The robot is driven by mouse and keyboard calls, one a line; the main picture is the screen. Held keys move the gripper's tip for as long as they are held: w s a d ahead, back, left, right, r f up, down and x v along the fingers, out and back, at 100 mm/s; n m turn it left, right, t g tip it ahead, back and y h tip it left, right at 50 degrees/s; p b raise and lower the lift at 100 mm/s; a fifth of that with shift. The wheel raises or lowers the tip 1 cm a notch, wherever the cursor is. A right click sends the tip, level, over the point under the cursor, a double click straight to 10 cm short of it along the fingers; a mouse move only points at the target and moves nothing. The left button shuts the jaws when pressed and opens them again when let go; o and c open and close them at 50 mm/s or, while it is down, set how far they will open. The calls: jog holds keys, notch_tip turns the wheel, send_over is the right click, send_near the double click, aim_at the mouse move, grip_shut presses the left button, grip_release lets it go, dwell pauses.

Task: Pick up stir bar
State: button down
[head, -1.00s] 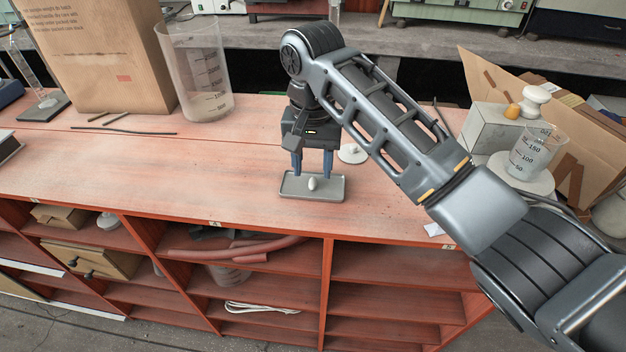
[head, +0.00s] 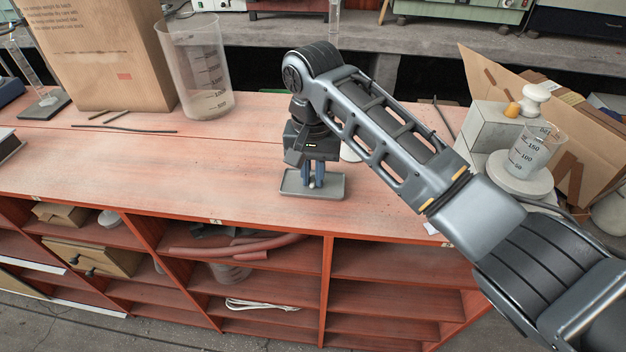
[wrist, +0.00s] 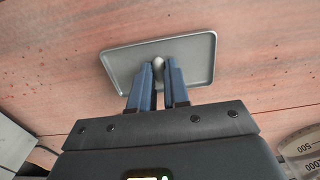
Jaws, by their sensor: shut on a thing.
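The stir bar (wrist: 158,64) is a small white rounded piece at the grey tray (wrist: 198,48). My gripper (wrist: 160,75) is shut on it, with a blue finger on each side. In the head view my gripper (head: 312,184) points down over the tray (head: 330,192), and only a small pale end of the stir bar (head: 312,185) shows between the fingertips. The fingers hide the rest of it. I cannot tell whether it still touches the tray floor.
The tray lies near the front edge of the red bench (head: 230,190). A large clear beaker (head: 200,85) and a paper bag (head: 115,60) stand at the back left. A smaller beaker (head: 532,150) and an open carton (head: 575,130) stand at the right. The bench left of the tray is clear.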

jog(key=shift+r, duration=0.1)
dwell(0.3)
jog(key=shift+r, duration=0.25)
jog(key=r, duration=0.3)
jog(key=shift+w+d+r+b, duration=0.15)
jog(key=shift+w+r+b, duration=0.1)
jog(key=shift+r+b, duration=0.15)
jog(key=w+d+r+b, duration=0.1)
jog(key=w+d+r, duration=0.5)
jog(key=w+d, duration=0.1)
jog(key=shift+w+d+r+b, duration=0.25)
jog(key=shift+w+d+b, duration=0.1)
jog(key=shift+d, duration=0.2)
